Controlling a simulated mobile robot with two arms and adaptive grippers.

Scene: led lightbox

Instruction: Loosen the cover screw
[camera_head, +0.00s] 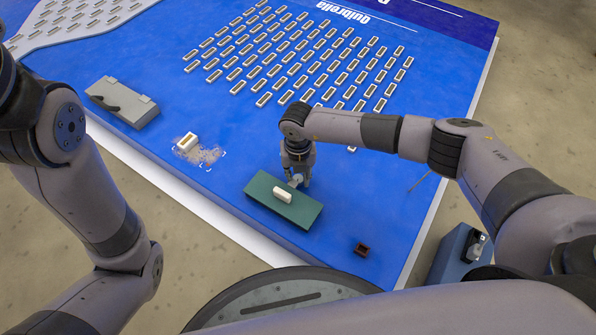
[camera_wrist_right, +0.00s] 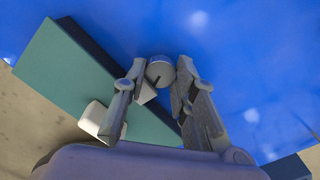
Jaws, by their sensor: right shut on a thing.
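My right gripper (camera_head: 301,183) reaches down to the far side of a dark green block (camera_head: 306,213) on the blue panel. In the right wrist view, its two fingers (camera_wrist_right: 160,85) close around a grey, round, knob-like piece with a dark line on its face, which looks like the cover screw (camera_wrist_right: 160,69). The piece sits beside the green block (camera_wrist_right: 62,75); whether it is still seated in anything cannot be told. A small white block (camera_head: 283,194) lies on the green block and shows partly behind a finger in the wrist view (camera_wrist_right: 93,117). My left gripper is outside the view.
A grey block with a dark piece on it (camera_head: 140,110) sits at the panel's left. A small cream module (camera_head: 188,140) lies nearby on a whitish patch. A small brown open box (camera_head: 362,249) is near the front. Rows of modules (camera_head: 300,60) fill the back.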

